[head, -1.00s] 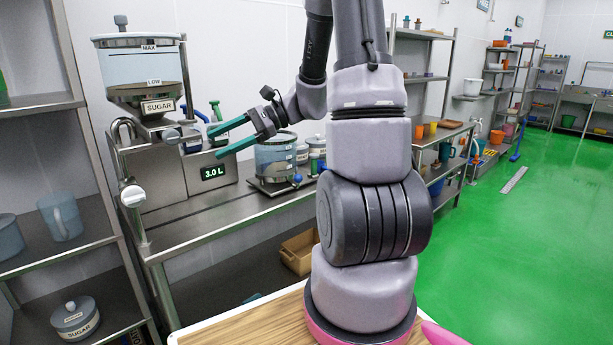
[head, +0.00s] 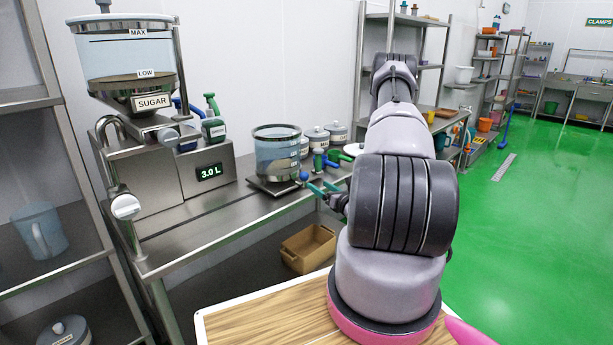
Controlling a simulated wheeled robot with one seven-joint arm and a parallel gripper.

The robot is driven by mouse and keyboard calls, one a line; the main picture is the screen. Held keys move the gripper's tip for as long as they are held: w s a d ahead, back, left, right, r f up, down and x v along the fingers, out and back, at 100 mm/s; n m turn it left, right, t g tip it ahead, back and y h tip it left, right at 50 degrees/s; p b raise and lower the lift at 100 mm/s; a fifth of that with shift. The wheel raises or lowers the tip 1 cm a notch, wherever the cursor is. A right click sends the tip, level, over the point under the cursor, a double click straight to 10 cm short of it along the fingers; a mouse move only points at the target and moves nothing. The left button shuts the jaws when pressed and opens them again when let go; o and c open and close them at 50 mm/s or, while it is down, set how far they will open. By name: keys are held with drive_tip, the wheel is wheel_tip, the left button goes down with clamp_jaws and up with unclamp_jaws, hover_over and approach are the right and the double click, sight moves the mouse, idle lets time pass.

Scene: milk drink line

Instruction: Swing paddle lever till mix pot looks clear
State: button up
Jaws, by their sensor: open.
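The mix pot (head: 275,158), a clear cylinder with a dark rim and a pale bluish content, stands on a flat metal base on the steel counter. Whether the content is clear or cloudy is too small to tell. A small lever with a blue ball knob (head: 304,175) sticks out at the pot's right front; I take it as the paddle lever. My gripper (head: 321,186), with teal fingers, is open and empty just to the right of and below the blue knob. I cannot tell whether a finger touches it. My arm hides what lies behind.
Blue and green handles (head: 318,160) and lidded jars (head: 316,138) sit close by my gripper.

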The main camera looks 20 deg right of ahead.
sight(307, 178)
drive_tip(key=w, duration=0.3)
drive_tip(key=w+a, duration=0.1)
drive_tip(key=w, duration=0.6)
drive_tip(key=shift+w+a, duration=0.15)
drive_tip(key=shift+a, duration=0.2)
drive_tip(key=shift+c, duration=0.3)
clamp_jaws()
idle(0.6)
